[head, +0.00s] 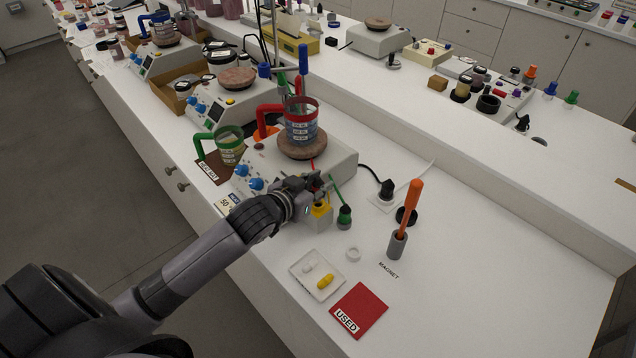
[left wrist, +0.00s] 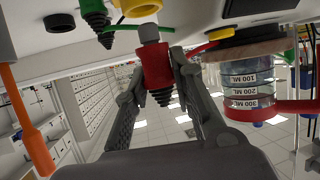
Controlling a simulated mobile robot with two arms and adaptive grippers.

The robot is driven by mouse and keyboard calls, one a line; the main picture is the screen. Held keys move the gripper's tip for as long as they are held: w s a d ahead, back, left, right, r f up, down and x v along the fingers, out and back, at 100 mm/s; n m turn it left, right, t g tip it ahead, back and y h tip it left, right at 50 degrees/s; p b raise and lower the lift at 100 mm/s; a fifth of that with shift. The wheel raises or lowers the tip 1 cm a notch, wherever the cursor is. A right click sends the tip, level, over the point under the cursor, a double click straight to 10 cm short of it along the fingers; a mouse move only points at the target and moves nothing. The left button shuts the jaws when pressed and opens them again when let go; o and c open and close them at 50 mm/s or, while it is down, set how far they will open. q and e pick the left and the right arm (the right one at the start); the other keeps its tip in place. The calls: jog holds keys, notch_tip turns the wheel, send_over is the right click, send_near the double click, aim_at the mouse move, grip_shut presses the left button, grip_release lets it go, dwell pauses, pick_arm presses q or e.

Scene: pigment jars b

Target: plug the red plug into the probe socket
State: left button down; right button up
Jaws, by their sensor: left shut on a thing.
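My left gripper (head: 312,187) is shut on the red plug (left wrist: 156,66), over the bench beside the hotplate with the red-handled beaker. In the left wrist view the plug's grey tip points towards the picture top and its black ribbed end hangs between the fingers (left wrist: 172,85). A yellow-topped grey block (head: 318,214), perhaps the probe socket, stands just under the gripper; its yellow ring shows in the left wrist view (left wrist: 138,8). The tip looks apart from the ring. A green plug (head: 344,216) stands beside the block. My right gripper is not in view.
The hotplate (head: 335,168) carries a red-handled beaker (head: 302,125). A green-handled beaker (head: 230,150) is left of it. An orange stick stands in a grey holder (head: 397,246). A white tray (head: 304,288) and red USED mat (head: 372,307) lie in front.

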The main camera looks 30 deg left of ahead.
pick_arm(q)
jog(key=shift+f+b, duration=0.8)
jog(key=shift+f, duration=0.6)
jog(key=c, duration=1.3)
grip_release()
jog(key=shift+s, duration=0.1)
jog(key=v, duration=1.2)
